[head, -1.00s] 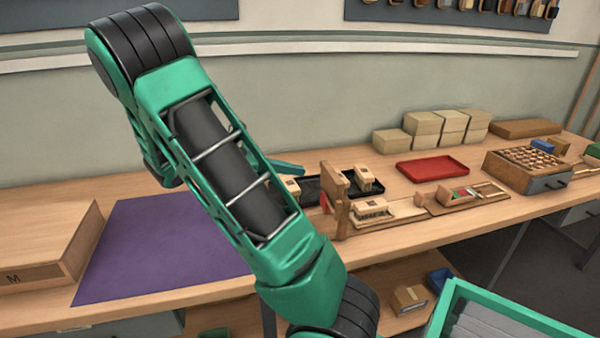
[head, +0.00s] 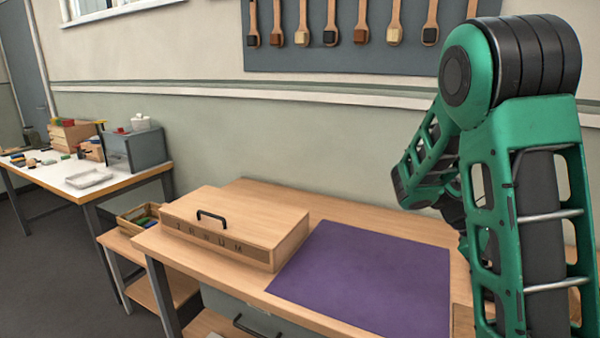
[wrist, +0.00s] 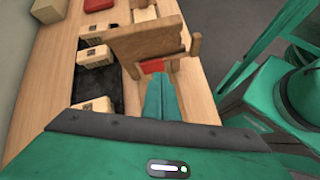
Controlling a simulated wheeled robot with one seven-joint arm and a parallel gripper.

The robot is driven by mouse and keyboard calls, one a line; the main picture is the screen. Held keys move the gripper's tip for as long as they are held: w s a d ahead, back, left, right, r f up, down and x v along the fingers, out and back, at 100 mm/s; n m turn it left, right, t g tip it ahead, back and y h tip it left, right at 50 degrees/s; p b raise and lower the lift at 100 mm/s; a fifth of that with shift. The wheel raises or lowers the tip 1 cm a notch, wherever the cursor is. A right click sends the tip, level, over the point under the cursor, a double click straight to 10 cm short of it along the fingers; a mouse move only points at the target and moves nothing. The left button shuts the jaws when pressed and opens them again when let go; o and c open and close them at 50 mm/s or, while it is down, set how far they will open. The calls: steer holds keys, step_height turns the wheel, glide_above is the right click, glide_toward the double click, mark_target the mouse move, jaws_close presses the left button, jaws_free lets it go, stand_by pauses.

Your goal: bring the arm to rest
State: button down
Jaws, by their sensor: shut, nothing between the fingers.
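My green arm (head: 540,190) stands folded at the right of the head view, over the workbench. My gripper is hidden there behind the arm. In the wrist view my gripper (wrist: 161,88) shows as two green fingers pressed together, shut and empty. The fingertips point toward a small red piece (wrist: 152,66) at an upright wooden fixture (wrist: 140,42). I cannot tell whether they touch it or are above it.
The wrist view shows a black tray (wrist: 107,92) and light wooden blocks (wrist: 96,57) beside the fingers. A purple mat (head: 365,275) lies clear on the bench, next to a closed wooden case (head: 235,225). Brushes (head: 330,30) hang on the wall. A white-topped table (head: 60,178) stands far left.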

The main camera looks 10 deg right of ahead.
steer(key=s+a+m+t+y, duration=0.3)
steer(key=s+a+m, duration=0.2)
steer(key=a, duration=0.3)
steer(key=s+a+m+t+y, duration=0.3)
steer(key=s+a+m+y, duration=0.1)
steer(key=s+a+m, duration=0.2)
steer(key=a+m, duration=0.1)
steer(key=a, duration=0.1)
steer(key=shift+s+a+m+t, duration=0.15)
steer(key=shift+a+m+t, duration=0.15)
steer(key=shift+d+r, duration=0.1)
